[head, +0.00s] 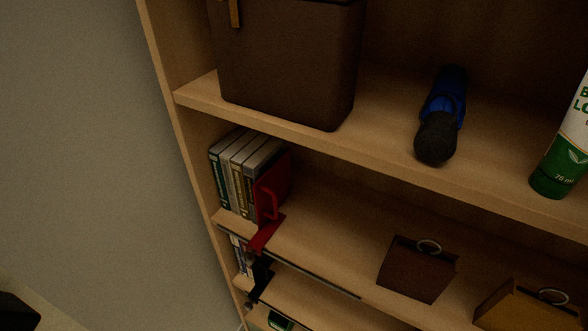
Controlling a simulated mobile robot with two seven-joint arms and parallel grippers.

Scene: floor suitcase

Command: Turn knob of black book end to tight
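A black book end (262,274) shows on the lower shelf at the left, beside a few books (241,258) and below a red book end (268,234). It is small and dark, and the shelf above partly hides it. I cannot make out its knob clearly or tell how tight it is. Neither of my grippers can be made out in the head view. A dark shape at the bottom left corner may be part of my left arm.
The red book end stands against several books (236,172) on the middle shelf. A brown box (419,268) and a tan box (524,306) stand to the right. A brown bin (287,65), a blue and black object (440,115) and a green-white tube (563,160) are on the upper shelf.

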